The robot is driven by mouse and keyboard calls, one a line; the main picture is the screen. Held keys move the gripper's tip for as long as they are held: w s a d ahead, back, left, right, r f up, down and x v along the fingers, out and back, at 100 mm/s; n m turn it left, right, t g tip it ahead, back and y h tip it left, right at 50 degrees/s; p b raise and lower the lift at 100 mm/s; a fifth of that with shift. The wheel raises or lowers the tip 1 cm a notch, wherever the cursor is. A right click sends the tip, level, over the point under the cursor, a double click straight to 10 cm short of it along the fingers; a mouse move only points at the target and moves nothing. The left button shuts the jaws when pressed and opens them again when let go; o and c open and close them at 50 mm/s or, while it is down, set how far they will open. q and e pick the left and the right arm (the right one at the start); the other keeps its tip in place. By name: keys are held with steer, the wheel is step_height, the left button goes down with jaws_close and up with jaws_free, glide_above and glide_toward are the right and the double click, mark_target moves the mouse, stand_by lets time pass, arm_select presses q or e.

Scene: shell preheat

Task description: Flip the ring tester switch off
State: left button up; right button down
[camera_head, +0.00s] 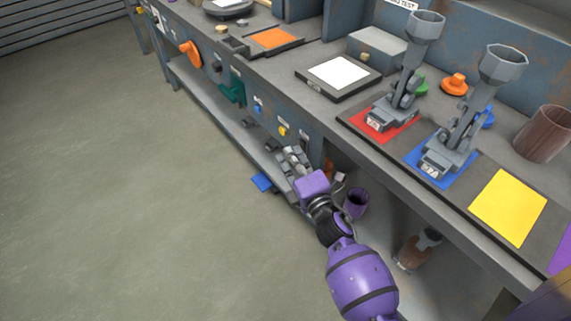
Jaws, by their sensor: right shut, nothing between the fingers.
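My right gripper (290,157) is shut and empty. It is at the end of my purple arm, low in front of the bench, near the front panel and the lower shelf. A sign that seems to end in "TEST" (402,4) is on the back panel, cut by the top edge. I cannot pick out the ring tester switch for certain. A small blue part (258,108) and a small yellow part (282,131) are on the front panel above the gripper; what they are is too small to tell. My left gripper is not in view.
Two grey funnel-topped devices stand on a red pad (364,128) and a blue pad (412,155). A yellow pad (508,208), a brown cup (543,134) and a white square plate (338,73) are on the bench. An orange part (190,52) juts from the front. The floor at left is clear.

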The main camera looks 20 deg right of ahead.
steer(key=shift+w+d, duration=0.1)
steer(key=shift+d, duration=0.15)
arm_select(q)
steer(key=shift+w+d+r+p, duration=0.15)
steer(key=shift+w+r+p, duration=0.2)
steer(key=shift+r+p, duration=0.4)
arm_select(e)
steer(key=shift+w+d+r+m, duration=0.1)
steer(key=shift+d+r+m, duration=0.15)
steer(key=shift+d+m, duration=0.2)
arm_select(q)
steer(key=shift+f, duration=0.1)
arm_select(e)
steer(key=shift+a, duration=0.1)
